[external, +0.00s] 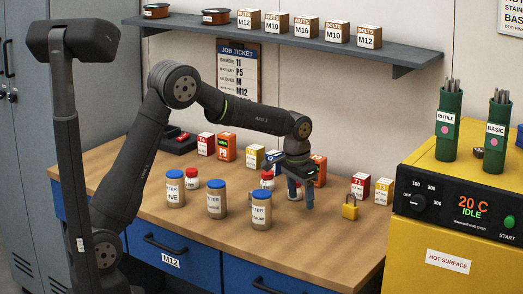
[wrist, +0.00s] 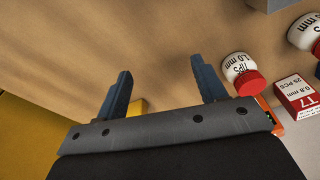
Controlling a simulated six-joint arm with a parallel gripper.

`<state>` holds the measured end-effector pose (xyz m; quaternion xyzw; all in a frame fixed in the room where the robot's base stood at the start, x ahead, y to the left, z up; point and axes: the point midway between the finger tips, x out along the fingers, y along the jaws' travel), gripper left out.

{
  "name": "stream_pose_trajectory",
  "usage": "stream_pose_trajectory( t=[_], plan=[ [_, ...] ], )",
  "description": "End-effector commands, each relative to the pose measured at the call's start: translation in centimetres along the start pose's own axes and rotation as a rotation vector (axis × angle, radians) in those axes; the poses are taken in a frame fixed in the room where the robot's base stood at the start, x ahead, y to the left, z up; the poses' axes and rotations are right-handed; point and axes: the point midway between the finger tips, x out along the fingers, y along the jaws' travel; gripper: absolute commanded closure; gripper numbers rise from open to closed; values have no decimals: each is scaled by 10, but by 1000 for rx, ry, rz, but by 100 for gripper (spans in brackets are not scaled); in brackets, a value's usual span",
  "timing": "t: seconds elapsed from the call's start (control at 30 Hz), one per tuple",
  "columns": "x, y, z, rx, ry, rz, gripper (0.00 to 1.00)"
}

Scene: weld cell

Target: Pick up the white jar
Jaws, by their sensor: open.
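Small white jars with red lids stand on the wooden bench in the external view, one at the left (external: 191,180) and one beside my gripper (external: 267,181). In the wrist view a white jar (wrist: 240,66) marked TIPS 1.0 mm is just right of the right finger, apart from it. Another white jar (wrist: 305,31) is at the right edge, partly cut off. My gripper (external: 301,203) points down over the bench, open; its fingers (wrist: 161,66) are spread with only bare bench visible between their tips. I cannot tell which jar the task means.
Blue-lidded filter jars (external: 216,200) stand along the bench front. A yellow padlock (external: 350,208) is right of my gripper. Small boxes, such as the T1 box (external: 358,187) and an orange box (external: 227,147), stand behind. A yellow oven (external: 440,240) bounds the right.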

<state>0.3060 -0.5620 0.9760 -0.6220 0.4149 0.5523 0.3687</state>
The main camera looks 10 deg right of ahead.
Motion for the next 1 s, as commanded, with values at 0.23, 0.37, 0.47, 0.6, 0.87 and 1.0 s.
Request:
stream_pose_trajectory(
  t=[0.23, 0.37, 0.47, 0.6, 0.87, 1.0],
  plan=[
    [-130, 0, -18, 0, 13, -1, 36],
    [-183, 0, -23, 0, 10, -1, 36],
    [-186, -27, -18, -144, -4, 0, 36],
    [-186, -67, -8, -400, -11, 4, 36],
    [-190, -164, 27, -1027, -32, 6, 36],
    [-193, -222, 58, -1437, -45, 7, 36]
  ],
)
